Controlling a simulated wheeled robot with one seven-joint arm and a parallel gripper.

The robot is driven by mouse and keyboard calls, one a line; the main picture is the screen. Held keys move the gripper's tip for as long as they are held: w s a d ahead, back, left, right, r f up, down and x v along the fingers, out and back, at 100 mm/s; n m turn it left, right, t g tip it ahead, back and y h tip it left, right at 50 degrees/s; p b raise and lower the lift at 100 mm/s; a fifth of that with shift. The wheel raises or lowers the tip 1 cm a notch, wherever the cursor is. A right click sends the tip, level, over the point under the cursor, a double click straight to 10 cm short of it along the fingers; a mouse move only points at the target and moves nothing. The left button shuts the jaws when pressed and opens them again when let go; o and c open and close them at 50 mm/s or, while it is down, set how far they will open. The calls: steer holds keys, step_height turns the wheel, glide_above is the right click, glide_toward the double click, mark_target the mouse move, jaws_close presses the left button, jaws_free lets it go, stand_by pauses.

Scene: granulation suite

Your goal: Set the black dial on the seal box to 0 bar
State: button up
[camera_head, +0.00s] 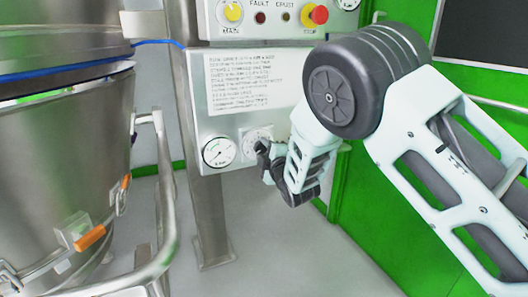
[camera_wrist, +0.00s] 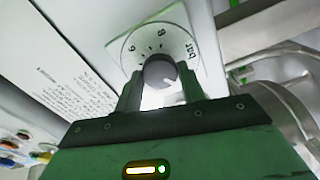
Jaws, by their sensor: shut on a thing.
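The black dial (camera_wrist: 160,71) shows in the wrist view as a dark round knob in the middle of a white scale plate (camera_wrist: 183,38) marked "6", "8" and "bar". My gripper (camera_wrist: 160,88) is shut on the dial, one finger on each side of it. A small pale mark shows on the dial's face, towards the lower right of the wrist view. The numbers on the lower part of the scale are hidden by my gripper. In the head view my gripper (camera_head: 264,158) is at the scale plate (camera_head: 257,134) on the seal box (camera_head: 235,122), and covers the dial.
A round pressure gauge (camera_head: 219,152) sits just left of the dial. Above are a text label (camera_head: 250,82), a yellow knob (camera_head: 233,11) and a red button (camera_head: 319,14). A steel vessel (camera_head: 70,160) with a tube rail (camera_head: 165,200) stands at left.

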steer(key=o, duration=1)
steer(key=shift+c, duration=0.2)
steer(key=shift+s, duration=0.1)
steer(key=p+v, duration=0.2)
steer(key=v, duration=1.5)
steer(key=shift+s, duration=0.15)
